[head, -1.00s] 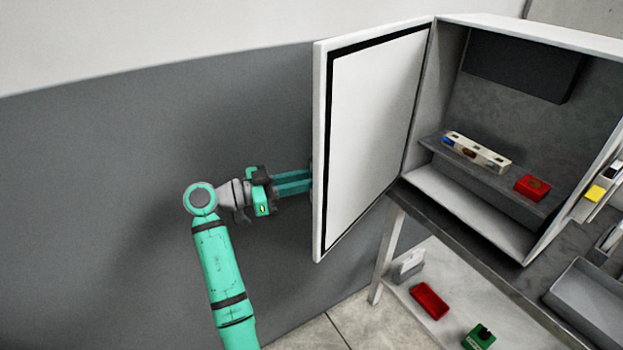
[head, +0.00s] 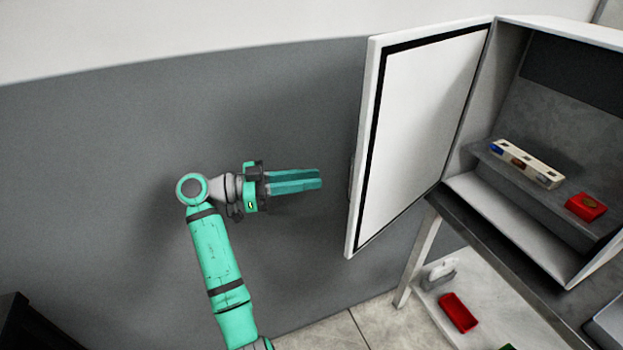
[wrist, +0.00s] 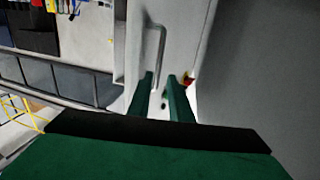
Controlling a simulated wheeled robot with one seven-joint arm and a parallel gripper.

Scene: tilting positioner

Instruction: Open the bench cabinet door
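The bench cabinet (head: 508,222) is at the right of the head view. Its white door (head: 425,120) stands wide open, swung out to the left, with its black-lined inner face showing. In the wrist view the door's outer side (wrist: 190,30) shows a long grey bar handle (wrist: 160,45). My gripper (head: 320,179) is left of the door's free edge in the head view, with a clear gap between them. In the wrist view its two green fingertips (wrist: 160,76) are parted below the handle's end, with nothing seen held between them.
Inside the cabinet, a shelf holds a pale block with slots (head: 527,163) and a red box (head: 586,206). Under the bench are a red tray (head: 458,312) and a grey-white item (head: 438,273). The grey wall (head: 100,180) behind my arm is bare.

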